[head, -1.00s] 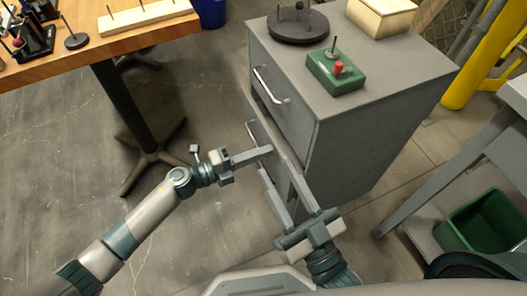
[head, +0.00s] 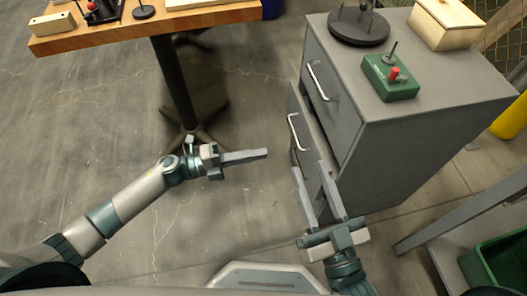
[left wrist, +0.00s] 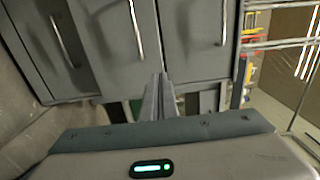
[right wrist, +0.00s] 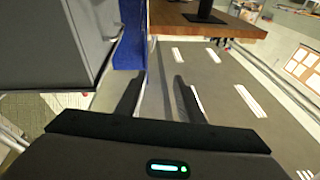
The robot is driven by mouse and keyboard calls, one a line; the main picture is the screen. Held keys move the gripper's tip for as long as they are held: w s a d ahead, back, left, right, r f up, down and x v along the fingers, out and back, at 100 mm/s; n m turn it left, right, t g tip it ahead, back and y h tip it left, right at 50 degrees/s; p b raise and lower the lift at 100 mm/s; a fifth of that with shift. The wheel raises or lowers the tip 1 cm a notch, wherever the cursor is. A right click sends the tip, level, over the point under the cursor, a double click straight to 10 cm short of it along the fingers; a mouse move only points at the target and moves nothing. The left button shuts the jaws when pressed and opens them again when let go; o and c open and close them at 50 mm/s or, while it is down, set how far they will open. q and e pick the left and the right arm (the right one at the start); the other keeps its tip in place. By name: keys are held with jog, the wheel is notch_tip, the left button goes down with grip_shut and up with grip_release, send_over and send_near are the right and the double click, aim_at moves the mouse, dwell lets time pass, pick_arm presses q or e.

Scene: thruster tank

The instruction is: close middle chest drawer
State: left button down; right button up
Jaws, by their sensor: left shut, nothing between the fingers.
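The grey chest (head: 425,135) stands at the right of the head view, its drawer fronts facing left. Its middle drawer (head: 302,118) sticks out a little below the top drawer (head: 330,105); a dark gap shows above it. The middle drawer has a bar handle (head: 293,132). My left gripper (head: 265,153) is shut and empty, left of the middle drawer and apart from it. In the left wrist view its fingers (left wrist: 158,88) point toward drawer fronts with bar handles. My right gripper (head: 316,178) is open and empty, beside the chest's lower near corner, partly covering the lower front.
A dark round stand (head: 358,28), a green box with a red knob (head: 390,78) and a wooden box (head: 445,24) sit on the chest. A wooden table (head: 130,28) stands at the back left. A green bin (head: 500,262) is at the lower right. Floor left of the chest is clear.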

jog(key=shift+c, duration=0.6)
